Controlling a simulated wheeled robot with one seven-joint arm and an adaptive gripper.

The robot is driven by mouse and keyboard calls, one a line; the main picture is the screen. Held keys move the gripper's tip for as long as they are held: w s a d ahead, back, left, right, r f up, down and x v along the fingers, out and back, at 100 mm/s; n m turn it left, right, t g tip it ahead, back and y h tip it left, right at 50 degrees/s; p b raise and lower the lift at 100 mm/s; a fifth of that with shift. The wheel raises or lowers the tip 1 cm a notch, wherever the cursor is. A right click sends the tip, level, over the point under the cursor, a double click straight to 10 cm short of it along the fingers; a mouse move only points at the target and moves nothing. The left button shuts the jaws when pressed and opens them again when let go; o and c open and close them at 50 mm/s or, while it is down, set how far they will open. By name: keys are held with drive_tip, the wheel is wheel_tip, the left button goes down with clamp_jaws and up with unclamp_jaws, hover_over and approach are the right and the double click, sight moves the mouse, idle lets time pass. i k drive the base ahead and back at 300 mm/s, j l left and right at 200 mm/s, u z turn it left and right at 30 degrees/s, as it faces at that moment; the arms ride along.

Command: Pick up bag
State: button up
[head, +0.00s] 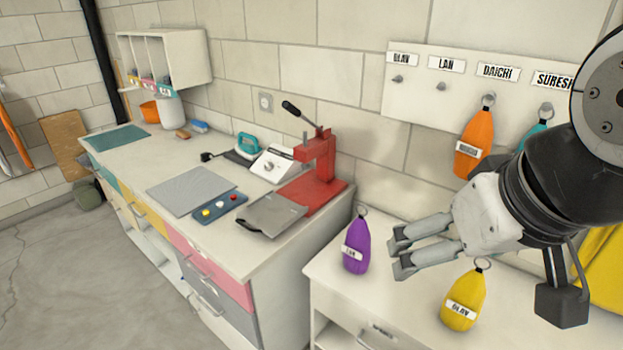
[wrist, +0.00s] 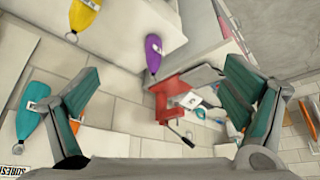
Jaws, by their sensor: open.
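A purple bag (head: 356,247) with a white name tag and a ring on top stands on the low white cabinet, left of my gripper; it also shows in the wrist view (wrist: 153,53). A yellow bag (head: 463,301) tagged OLAV stands to its right on the same top, and in the wrist view (wrist: 83,14) it is at the upper left. An orange bag (head: 475,143) hangs under the DAICHI label. A teal bag (wrist: 31,117) hangs beside it, mostly hidden by my arm in the head view. My gripper (head: 398,252) is open and empty, its fingers pointing toward the purple bag.
The white peg board (head: 420,88) has name labels and two bare pegs at left. The long workbench (head: 150,165) to the left carries a red press (head: 318,160), a grey mat (head: 191,190) and small tools. A yellow item is partly hidden at the right edge.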

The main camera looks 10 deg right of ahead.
sight(356, 250)
drive_tip(key=u, duration=0.85)
drive_tip(key=k+l+u, duration=0.2)
drive_tip(key=u, duration=0.2)
drive_tip(key=k+l+u, duration=0.1)
drive_tip(key=k+u, duration=0.15)
drive_tip(key=u, duration=0.15)
drive_tip(key=k+u, duration=0.3)
drive_tip(key=u, duration=0.15)
